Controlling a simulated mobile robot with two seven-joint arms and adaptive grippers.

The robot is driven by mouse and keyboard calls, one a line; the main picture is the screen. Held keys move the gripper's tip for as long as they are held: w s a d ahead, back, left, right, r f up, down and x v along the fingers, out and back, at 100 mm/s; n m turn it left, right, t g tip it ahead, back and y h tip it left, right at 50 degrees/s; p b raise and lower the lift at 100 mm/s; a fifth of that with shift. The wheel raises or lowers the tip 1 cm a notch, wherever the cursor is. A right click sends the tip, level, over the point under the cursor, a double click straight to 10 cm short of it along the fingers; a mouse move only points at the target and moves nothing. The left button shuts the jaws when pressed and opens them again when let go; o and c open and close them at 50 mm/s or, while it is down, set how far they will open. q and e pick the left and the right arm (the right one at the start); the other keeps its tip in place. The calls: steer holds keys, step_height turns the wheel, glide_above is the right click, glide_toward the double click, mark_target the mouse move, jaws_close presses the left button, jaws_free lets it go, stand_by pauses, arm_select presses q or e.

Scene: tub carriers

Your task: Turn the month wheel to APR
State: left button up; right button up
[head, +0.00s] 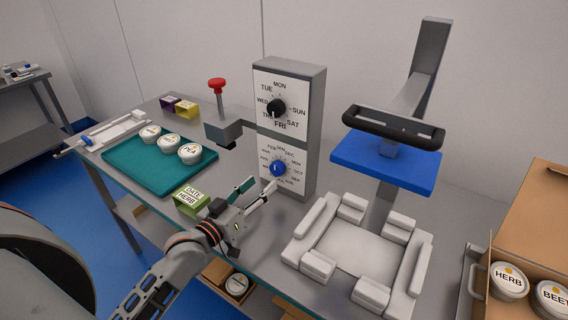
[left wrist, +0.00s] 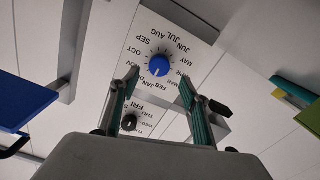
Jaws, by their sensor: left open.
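The month wheel is a blue knob (head: 278,168) on the lower white dial of a grey upright box, ringed by month names. APR is at the dial's left in the head view. The knob also shows in the left wrist view (left wrist: 159,66), upside down, with a small white mark on its lower side there, roughly toward JAN and FEB. My left gripper (head: 262,183) is open and empty in front of the dial, apart from the knob. In the left wrist view its fingertips (left wrist: 159,79) stand either side below the knob. My right gripper is out of view.
A black weekday knob (head: 277,107) sits above on the same box (head: 316,110). A red-topped stamp (head: 217,86) stands to its left.

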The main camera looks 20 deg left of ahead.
mark_target(275, 170)
arm_select(q)
steer(key=w, duration=0.5)
steer(key=shift+w+d+r, duration=0.15)
steer(key=shift+w+d, duration=0.15)
steer(key=shift+d, duration=0.1)
steer(key=shift+w, duration=0.35)
steer(key=shift+w+d, duration=0.1)
steer(key=shift+w, duration=0.3)
steer(key=c, duration=1.1)
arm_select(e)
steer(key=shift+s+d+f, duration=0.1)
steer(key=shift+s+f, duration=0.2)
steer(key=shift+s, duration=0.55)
